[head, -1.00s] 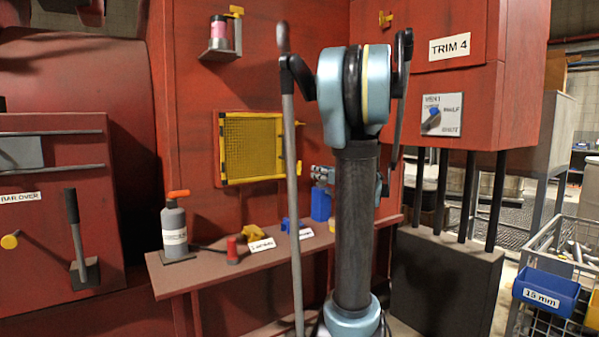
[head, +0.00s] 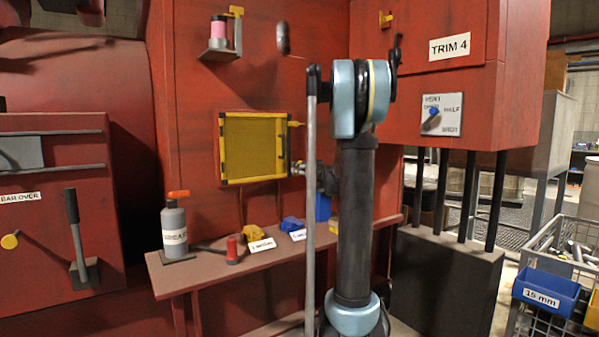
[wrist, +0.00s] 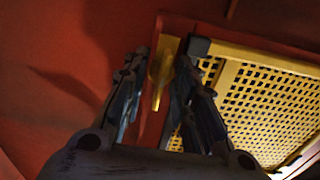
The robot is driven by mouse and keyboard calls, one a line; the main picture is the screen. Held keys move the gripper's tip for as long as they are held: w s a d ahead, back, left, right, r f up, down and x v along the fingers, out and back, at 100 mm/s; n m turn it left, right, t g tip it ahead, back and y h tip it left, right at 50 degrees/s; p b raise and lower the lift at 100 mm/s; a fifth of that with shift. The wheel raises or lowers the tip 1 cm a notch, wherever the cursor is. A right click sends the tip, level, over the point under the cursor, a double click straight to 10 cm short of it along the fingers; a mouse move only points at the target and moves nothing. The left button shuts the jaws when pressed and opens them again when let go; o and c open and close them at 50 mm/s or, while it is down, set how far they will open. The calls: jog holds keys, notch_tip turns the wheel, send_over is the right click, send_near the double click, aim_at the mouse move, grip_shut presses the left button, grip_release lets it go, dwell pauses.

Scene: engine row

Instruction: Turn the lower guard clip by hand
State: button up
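The yellow mesh guard (head: 254,148) is on the red wall, and its mesh fills the right side of the wrist view (wrist: 262,105). The upper clip (head: 294,124) sticks out at its right edge. My gripper (head: 299,168) is at the guard's lower right edge and covers the lower clip in the head view. In the wrist view the lower guard clip (wrist: 163,73) is a narrow yellow tab beside the guard's dark corner. My gripper (wrist: 160,68) is open there, with one finger on each side of the clip. I cannot tell whether a finger touches it.
A shelf (head: 205,272) below the guard holds a grey bottle (head: 174,230), a red knob (head: 232,250), yellow and blue pieces and a blue container (head: 323,206). The TRIM 4 cabinet (head: 440,80) stands right of my arm. A wire cart (head: 560,260) is at far right.

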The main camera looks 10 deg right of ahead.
grip_shut()
jog(key=shift+m, duration=0.3)
jog(key=m, duration=0.6)
jog(key=shift+d, duration=0.1)
jog(key=m, duration=1)
jog(key=shift+f+m, duration=0.15)
jog(key=shift+m, duration=0.15)
dwell(0.3)
